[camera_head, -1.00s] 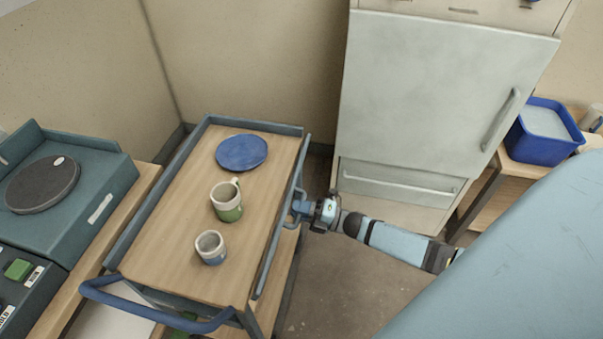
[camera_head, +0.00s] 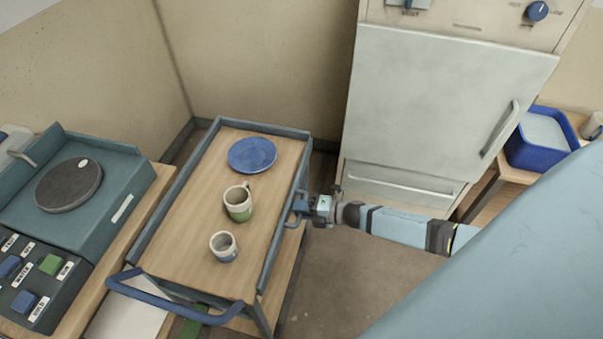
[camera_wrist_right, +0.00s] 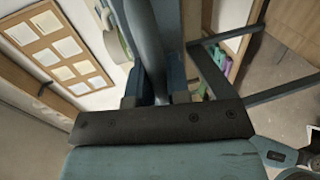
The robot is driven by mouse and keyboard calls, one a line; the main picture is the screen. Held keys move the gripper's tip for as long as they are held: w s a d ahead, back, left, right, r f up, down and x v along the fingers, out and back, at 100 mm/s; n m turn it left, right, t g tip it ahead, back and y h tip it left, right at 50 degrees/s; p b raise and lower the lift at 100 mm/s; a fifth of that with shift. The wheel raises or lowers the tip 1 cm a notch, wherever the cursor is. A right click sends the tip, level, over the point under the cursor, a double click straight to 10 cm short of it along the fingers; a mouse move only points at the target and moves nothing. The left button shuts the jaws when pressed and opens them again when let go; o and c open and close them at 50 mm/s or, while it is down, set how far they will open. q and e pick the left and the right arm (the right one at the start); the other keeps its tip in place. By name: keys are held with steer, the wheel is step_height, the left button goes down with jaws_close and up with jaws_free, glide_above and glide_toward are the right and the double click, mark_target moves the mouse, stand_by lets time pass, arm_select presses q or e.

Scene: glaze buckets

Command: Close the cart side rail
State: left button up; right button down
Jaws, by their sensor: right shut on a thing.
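The cart (camera_head: 190,215) has a wooden top with raised grey-blue edges and a blue push handle (camera_head: 170,305) at its near end. Its side rail (camera_head: 284,215) runs along the right edge of the top, close against it and roughly upright. My right gripper (camera_head: 300,206) is shut on the side rail's handle at the cart's right side. In the right wrist view, a grey-blue bar of the rail (camera_wrist_right: 146,45) runs between the fingers, and the gripper body hides part of it. My left gripper is in neither view.
On the cart top stand a blue plate (camera_head: 252,154), a green and cream mug (camera_head: 238,203) and a small cup (camera_head: 223,246). A pottery wheel (camera_head: 68,186) is at the left. A pale cabinet (camera_head: 440,110) stands behind, and a blue tub (camera_head: 535,150) is at the right.

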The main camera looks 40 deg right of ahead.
steer(key=shift+a, duration=0.1)
steer(key=c, duration=1.1)
jaws_free()
steer(key=b+v, duration=0.1)
steer(key=v, duration=1.2)
steer(key=shift+s+d, duration=0.25)
steer(key=shift+d, duration=0.1)
steer(key=s+a+r+m+h+p, duration=0.3)
steer(key=s+a+m, duration=0.1)
steer(key=a+m, duration=0.6)
steer(key=s+a+r+m+h+p, duration=0.3)
steer(key=s+a+r+m, duration=0.1)
steer(key=a+m, duration=0.6)
steer(key=m, duration=0.3)
steer(key=shift+s+r+g+h, duration=0.2)
steer(key=shift+s+g+h, duration=0.1)
steer(key=shift+g, duration=0.1)
